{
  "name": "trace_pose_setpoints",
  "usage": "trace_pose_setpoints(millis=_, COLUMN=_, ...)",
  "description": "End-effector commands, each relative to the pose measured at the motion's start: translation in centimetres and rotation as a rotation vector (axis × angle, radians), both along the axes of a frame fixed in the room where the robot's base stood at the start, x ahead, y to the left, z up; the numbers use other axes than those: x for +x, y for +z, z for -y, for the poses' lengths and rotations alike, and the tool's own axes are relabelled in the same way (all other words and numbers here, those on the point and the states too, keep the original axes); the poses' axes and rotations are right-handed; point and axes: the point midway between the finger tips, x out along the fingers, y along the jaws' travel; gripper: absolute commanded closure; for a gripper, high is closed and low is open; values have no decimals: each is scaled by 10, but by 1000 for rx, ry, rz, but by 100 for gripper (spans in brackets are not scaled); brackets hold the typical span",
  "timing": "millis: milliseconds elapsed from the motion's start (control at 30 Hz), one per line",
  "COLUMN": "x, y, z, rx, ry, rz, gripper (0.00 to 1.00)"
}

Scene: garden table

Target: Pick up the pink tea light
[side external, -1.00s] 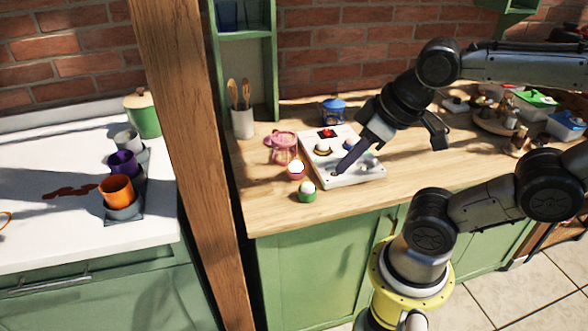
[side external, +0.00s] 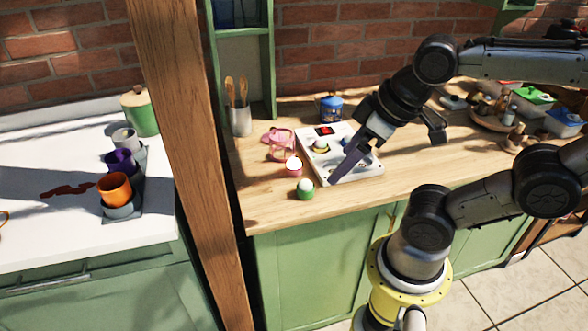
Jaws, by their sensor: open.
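The pink tea light (side external: 293,166), a small pink cup with a pale top, stands upright on the wooden counter just left of the white tray (side external: 358,174). My gripper (side external: 345,164) is over the tray, to the right of the pink tea light and apart from it. Its purple finger points down and left, and nothing shows held in it. The jaws are open, though the gap between the fingers is hard to see from this side. My gripper hides part of the tray.
A green tea light (side external: 306,190) stands in front of the pink one. A pink lantern (side external: 282,144) is close behind it. Small items sit on the tray. A blue lantern (side external: 331,107) and a utensil pot (side external: 240,122) stand further back. The counter's front left is clear.

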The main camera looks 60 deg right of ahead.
Motion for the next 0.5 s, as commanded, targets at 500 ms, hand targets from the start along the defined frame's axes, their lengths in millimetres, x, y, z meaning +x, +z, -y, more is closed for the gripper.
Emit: trace_pose_setpoints(millis=500, x=101, y=36, z=58, rx=-566, ry=771, rz=-268, gripper=5)
